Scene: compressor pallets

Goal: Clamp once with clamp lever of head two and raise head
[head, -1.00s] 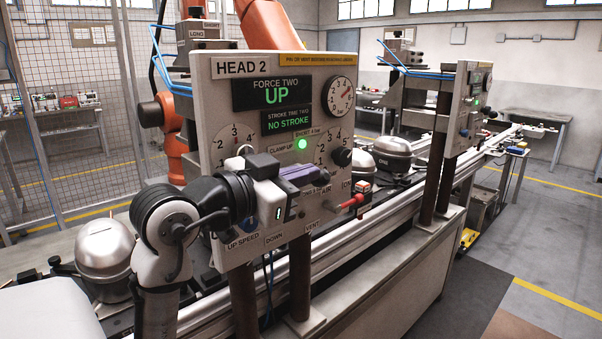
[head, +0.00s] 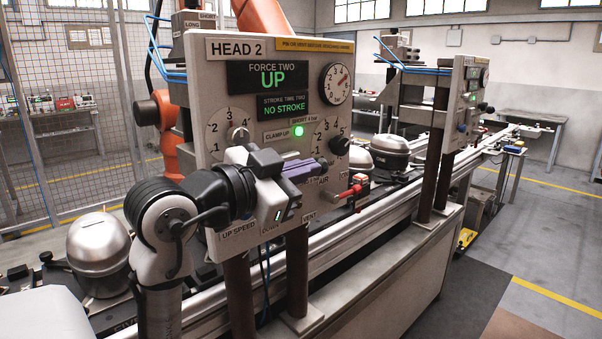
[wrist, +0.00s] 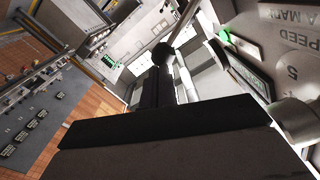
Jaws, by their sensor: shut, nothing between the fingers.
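The head two panel (head: 222,130) faces me in the head view, marked HEAD 2. Its display (head: 272,78) reads FORCE TWO UP, and the one below (head: 284,107) reads NO STROKE. A green lamp (head: 298,131) is lit beside the CLAMP UP label. My gripper (head: 312,170) is shut and empty, with purple fingers in front of the lower panel, between the CLAMP UP and DOWN labels. The clamp lever cannot be made out in the head view; my gripper covers that area. A black round knob on a stem (wrist: 162,53) shows in the wrist view; I cannot tell whether it is the lever.
A red-handled valve (head: 350,191) sticks out right of my fingers. A black dial knob (head: 340,146) is just above them. Silver compressor domes stand left (head: 98,255) and behind (head: 390,152) on the conveyor. A second head panel (head: 465,100) stands farther right.

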